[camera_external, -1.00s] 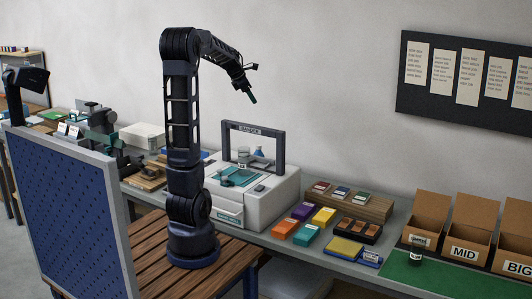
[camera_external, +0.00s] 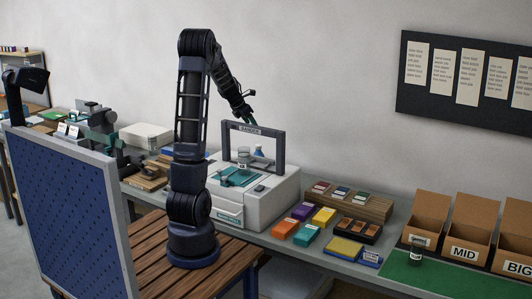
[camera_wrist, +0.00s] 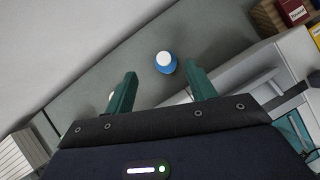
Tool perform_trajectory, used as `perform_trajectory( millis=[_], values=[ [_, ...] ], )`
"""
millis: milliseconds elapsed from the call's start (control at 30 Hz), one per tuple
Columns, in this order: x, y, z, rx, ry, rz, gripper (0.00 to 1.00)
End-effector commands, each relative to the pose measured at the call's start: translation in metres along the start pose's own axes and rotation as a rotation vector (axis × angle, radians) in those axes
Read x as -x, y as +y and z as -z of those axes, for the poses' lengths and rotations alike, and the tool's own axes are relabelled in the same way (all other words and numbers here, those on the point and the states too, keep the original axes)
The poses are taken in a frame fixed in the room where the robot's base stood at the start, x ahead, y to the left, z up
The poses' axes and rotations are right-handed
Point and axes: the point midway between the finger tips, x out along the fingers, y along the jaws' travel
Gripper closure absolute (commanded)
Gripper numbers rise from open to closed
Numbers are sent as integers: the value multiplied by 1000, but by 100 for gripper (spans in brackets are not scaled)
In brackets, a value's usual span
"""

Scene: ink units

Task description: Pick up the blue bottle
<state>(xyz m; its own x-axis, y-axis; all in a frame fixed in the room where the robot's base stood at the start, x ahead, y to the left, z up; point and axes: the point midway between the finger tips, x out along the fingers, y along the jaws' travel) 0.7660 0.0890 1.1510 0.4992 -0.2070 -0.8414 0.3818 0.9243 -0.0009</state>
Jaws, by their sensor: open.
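The blue bottle (camera_external: 259,151) has a white cap and shows through the opening of the dark DANGER frame. In the wrist view the blue bottle (camera_wrist: 165,68) is seen from above, upright on a grey surface. My gripper (camera_external: 250,120) is above and behind the DANGER frame, higher than the bottle. In the wrist view its two green fingers (camera_wrist: 161,69) are spread and empty. The bottle appears between the fingertips, nearer the right finger, and lies beyond them without contact.
The DANGER frame (camera_external: 254,130) stands on a white machine (camera_external: 255,205) in front of the bottle. A wooden rack (camera_external: 350,204) with small boxes is to the right. The wall is behind.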

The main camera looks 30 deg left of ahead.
Motion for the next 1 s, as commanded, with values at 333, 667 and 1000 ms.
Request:
perform_trajectory(
  millis=[333, 667, 1000],
  values=[
    [-53, 0, 34, 0, 1, 0, 45],
    [-91, 0, 34, 0, 2, 1, 45],
    [-117, 0, 34, -1, 1, 1, 45]
  ],
)
